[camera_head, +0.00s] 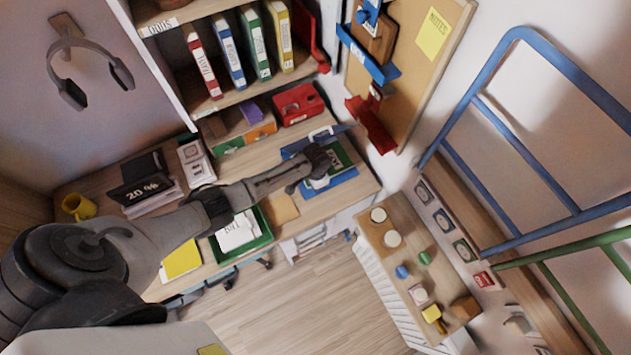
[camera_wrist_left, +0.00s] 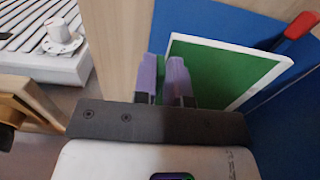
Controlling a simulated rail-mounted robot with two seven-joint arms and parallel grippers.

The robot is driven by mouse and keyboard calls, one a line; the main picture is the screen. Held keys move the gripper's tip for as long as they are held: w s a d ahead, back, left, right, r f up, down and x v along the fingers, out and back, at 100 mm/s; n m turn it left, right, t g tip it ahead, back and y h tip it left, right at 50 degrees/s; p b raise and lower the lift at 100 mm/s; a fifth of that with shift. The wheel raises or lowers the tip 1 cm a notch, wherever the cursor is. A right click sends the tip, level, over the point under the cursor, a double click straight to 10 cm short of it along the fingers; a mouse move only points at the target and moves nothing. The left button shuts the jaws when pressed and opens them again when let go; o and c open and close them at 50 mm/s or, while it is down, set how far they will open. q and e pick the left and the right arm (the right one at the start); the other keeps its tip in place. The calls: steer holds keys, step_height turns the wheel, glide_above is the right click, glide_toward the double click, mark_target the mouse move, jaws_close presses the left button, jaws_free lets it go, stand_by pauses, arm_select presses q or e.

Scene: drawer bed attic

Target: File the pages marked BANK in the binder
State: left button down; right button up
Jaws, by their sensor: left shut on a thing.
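My left gripper (camera_head: 318,165) reaches over the right end of the desk. Its purple fingers (camera_wrist_left: 163,82) are shut on the edge of a green page with a white border (camera_wrist_left: 225,72). The page also shows beside the gripper in the head view (camera_head: 341,157); its marking is too small to read. Behind and under it lies a blue binder (camera_head: 345,178), which fills the right of the wrist view (camera_wrist_left: 285,130). I cannot tell whether the page touches the binder. A green tray (camera_head: 264,238) with white marked pages (camera_head: 236,232) sits left of the binder. My right gripper is not in view.
A dark calendar-like stand (camera_head: 140,190), a yellow mug (camera_head: 78,207) and yellow paper (camera_head: 181,260) are on the desk's left. Upright binders (camera_head: 255,42) fill the shelf above. A red hole punch (camera_head: 298,104) stands behind. A low cabinet (camera_head: 408,245) holds small objects at right.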

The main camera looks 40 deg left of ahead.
arm_select(q)
steer(key=shift+p, duration=0.3)
stand_by(0.4)
steer(key=shift+f, duration=0.15)
stand_by(0.4)
steer(key=shift+f+b, duration=0.85)
steer(key=shift+f, duration=0.15)
steer(key=shift+f+b, duration=0.75)
steer(key=shift+f, duration=0.35)
steer(key=c, duration=1.1)
jaws_free()
step_height(320, 180, up, 14)
steer(key=p, duration=0.2)
steer(key=shift+f+p, duration=0.1)
steer(key=shift+p, duration=0.3)
